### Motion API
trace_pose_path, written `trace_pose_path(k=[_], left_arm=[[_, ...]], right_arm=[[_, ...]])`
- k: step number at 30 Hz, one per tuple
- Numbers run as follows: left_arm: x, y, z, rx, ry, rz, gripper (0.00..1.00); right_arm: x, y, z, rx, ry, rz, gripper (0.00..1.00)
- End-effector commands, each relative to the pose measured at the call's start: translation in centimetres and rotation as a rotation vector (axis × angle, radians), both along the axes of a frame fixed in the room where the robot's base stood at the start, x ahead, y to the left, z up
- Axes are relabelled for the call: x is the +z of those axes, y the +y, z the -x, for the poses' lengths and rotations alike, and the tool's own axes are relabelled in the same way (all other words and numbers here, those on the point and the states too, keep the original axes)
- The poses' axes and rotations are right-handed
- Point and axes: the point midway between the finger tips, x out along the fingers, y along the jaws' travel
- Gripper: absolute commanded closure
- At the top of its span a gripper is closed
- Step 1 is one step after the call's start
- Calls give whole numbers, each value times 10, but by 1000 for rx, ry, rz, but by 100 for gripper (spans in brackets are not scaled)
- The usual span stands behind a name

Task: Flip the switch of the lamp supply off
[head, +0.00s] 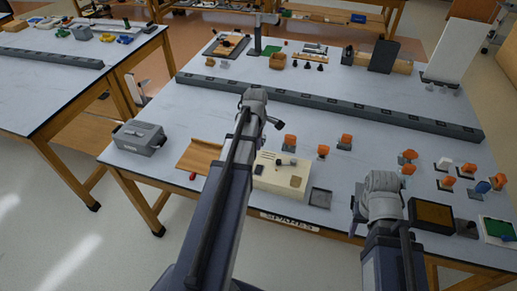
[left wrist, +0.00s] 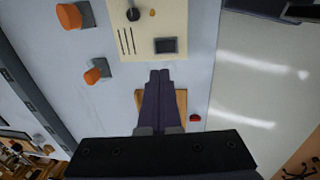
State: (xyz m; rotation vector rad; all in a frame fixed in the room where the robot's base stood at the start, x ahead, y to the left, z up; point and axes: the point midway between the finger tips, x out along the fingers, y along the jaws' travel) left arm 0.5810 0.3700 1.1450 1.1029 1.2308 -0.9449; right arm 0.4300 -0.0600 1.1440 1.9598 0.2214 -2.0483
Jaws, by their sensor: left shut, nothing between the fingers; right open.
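A cream box (head: 297,180) stands near the front edge of the table; I take it for the lamp supply, though I cannot read a label. It also shows at the top of the left wrist view (left wrist: 182,22), with slots, a dark rectangular part (left wrist: 165,45) and a black knob-like part (left wrist: 133,14). I cannot tell which part is the switch or how it is set. My left gripper (left wrist: 160,76) is shut and empty, its tips a little short of the box in the picture. In the head view my left arm hides it.
A wooden tray (head: 198,155) lies left of the box, with a red piece (head: 192,176) in front. A grey box with a handle (head: 139,138) is farther left. Orange-topped parts (head: 290,141) stand behind the box. A grey square plate (head: 320,197) lies to its right.

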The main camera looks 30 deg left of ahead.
Motion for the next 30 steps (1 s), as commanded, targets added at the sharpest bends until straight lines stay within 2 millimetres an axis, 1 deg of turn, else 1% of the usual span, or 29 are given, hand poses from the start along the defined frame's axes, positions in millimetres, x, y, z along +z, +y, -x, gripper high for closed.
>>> trace_pose_path(k=[1, 5, 24, 27, 30], left_arm=[[-8, 0, -1, 0, 0, 0, 100], [-23, 0, -2, 0, 0, 0, 100], [-114, 3, -13, 0, 0, 0, 100], [-124, 3, -15, 0, 0, 0, 100], [-130, 4, -15, 0, 0, 0, 100]], right_arm=[[-8, 0, 0, -1, 0, 0, 50], [-23, 0, 0, -2, -1, 0, 50], [-114, 0, 0, 12, -2, 2, 50], [-124, 0, 0, 13, -1, 2, 50], [-130, 0, -1, 12, -2, 2, 50]])
